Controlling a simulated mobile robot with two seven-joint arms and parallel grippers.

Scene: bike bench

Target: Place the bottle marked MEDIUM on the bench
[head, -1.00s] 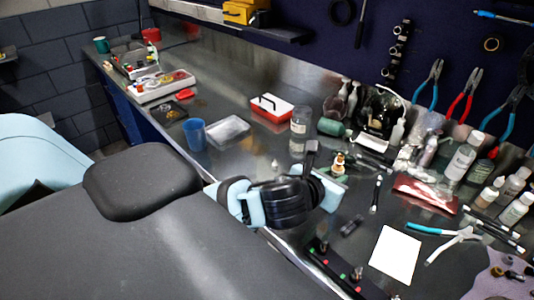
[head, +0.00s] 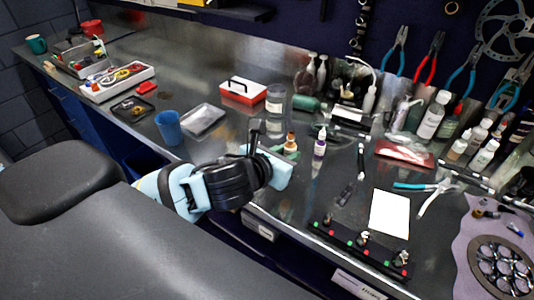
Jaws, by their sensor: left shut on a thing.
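My left gripper (head: 268,152) reaches over the front edge of the bench (head: 215,150). It is shut on a small amber bottle (head: 290,144) with an orange-brown cap and a pale label. A small bottle with a purple label (head: 320,143) stands upright on the bench just to the right, apart from the gripper. No label writing is readable, so I cannot tell which bottle is marked MEDIUM. My right gripper is not in view.
A clear jar (head: 276,100) and a red-white box (head: 243,92) stand behind.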

